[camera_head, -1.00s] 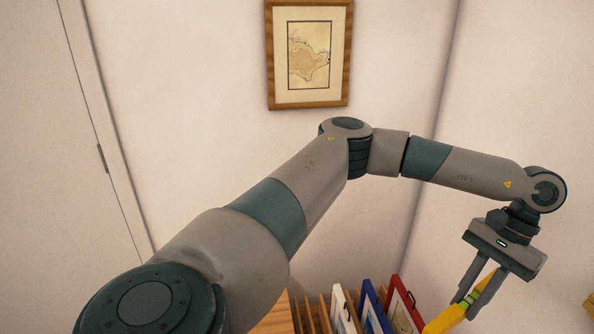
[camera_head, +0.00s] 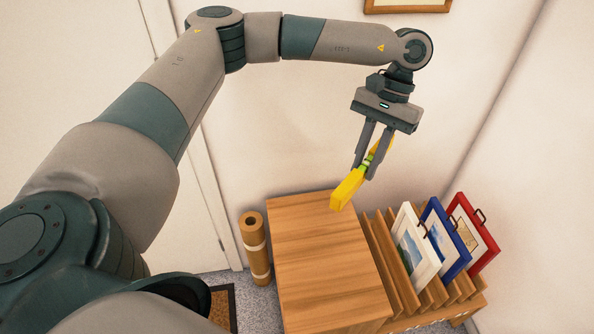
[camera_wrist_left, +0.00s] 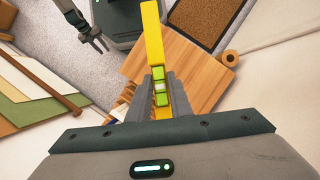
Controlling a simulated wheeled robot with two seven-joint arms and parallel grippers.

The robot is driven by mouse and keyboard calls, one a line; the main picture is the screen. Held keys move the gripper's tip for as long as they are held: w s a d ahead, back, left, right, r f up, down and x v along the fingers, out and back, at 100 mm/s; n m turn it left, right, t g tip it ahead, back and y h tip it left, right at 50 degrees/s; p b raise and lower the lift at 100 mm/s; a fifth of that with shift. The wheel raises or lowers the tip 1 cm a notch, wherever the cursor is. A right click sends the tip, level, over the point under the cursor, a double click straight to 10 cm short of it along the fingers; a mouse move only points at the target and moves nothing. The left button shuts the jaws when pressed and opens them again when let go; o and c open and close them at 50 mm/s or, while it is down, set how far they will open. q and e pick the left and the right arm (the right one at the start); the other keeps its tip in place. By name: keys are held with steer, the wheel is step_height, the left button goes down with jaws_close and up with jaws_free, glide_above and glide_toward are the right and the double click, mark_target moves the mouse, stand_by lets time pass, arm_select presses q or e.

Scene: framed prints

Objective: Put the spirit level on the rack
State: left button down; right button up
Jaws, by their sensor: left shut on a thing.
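The yellow spirit level (camera_head: 347,190), with a green vial section, is held by my left gripper (camera_head: 365,166), which is shut on it. It hangs tilted in the air, over the back of the flat wooden top in the head view. In the left wrist view the spirit level (camera_wrist_left: 153,40) sticks out beyond the left fingers (camera_wrist_left: 160,92). The wooden slotted rack (camera_head: 405,290) stands below and to the right, holding framed prints. My right gripper (camera_wrist_left: 95,40) shows small at the upper left of the wrist view; its opening is unclear.
A flat wooden top (camera_head: 325,260) adjoins the rack's left side and is bare. White (camera_head: 418,245), blue (camera_head: 447,235) and red (camera_head: 475,230) frames lean in the slots at right. A brown roll (camera_head: 255,250) stands at left. Walls close in behind.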

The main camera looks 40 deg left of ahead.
arm_select(q)
steer(key=shift+s+a, duration=0.1)
steer(key=shift+a, duration=0.15)
steer(key=shift+d, duration=0.1)
